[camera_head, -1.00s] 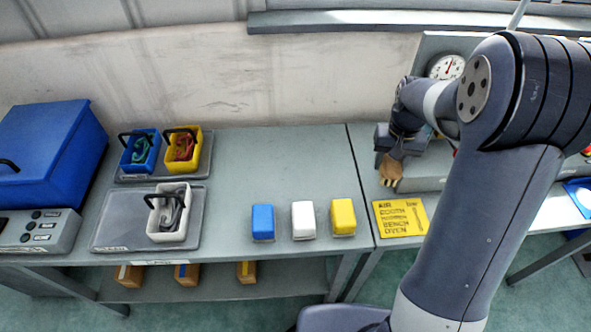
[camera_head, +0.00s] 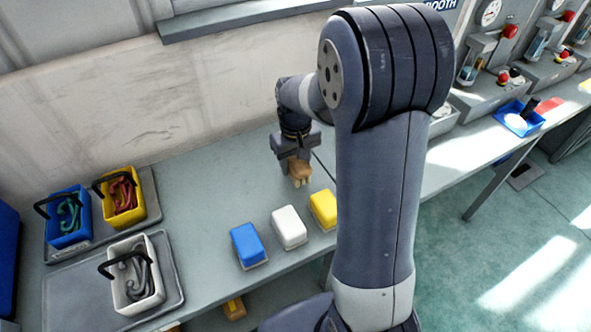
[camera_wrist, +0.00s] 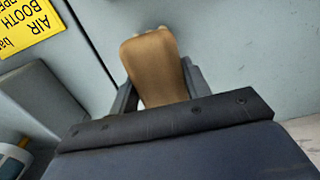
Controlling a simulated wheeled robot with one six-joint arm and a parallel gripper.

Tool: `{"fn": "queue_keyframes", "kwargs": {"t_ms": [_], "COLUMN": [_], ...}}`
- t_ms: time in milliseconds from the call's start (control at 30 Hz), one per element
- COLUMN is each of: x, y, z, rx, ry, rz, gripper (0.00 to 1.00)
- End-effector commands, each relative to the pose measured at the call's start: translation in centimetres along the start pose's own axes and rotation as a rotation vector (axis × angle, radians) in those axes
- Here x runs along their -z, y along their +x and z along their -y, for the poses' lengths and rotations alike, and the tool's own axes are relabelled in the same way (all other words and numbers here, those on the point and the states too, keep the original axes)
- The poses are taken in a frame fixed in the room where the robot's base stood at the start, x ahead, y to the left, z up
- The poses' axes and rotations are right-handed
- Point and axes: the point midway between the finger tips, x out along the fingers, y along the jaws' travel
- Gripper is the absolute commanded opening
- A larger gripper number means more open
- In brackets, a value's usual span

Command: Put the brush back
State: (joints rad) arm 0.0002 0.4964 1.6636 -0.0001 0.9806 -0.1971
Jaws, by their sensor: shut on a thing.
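My gripper (camera_head: 296,158) is shut on a tan, wooden-looking piece, which I take to be the brush (camera_head: 299,172). It hangs below the jaws over the grey bench, behind the yellow block. In the wrist view the brush (camera_wrist: 154,68) sits between the two fingers (camera_wrist: 160,88), its broad tan face towards the camera and its far end lumpy. I cannot tell whether it touches the bench top. Bristles are not clearly seen.
Blue (camera_head: 248,245), white (camera_head: 289,227) and yellow (camera_head: 322,208) blocks stand along the bench front. Blue, yellow and white bins (camera_head: 132,273) stand on grey trays at left. A blue tray (camera_head: 512,127) with a white round thing and a dark thing lies far right. My arm hides the middle.

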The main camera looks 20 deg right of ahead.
Motion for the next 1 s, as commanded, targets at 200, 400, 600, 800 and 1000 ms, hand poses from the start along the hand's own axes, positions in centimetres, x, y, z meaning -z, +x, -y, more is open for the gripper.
{"fn": "queue_keyframes", "kwargs": {"t_ms": [200, 400, 600, 800, 1000], "x": [-0.1, 0.0, 0.0, 0.0, 0.0], "y": [2.9, 3.0, 3.5, 3.3, 3.3], "z": [0.0, 0.0, 0.0, 0.0, 0.0], "rx": [0.000, 0.000, 0.000, 0.000, 0.000], "ry": [0.000, 0.001, 0.001, 0.001, 0.001], "rz": [0.002, 0.000, 0.001, 0.001, 0.001], "gripper": [0.20, 0.20, 0.20, 0.61, 0.67]}}
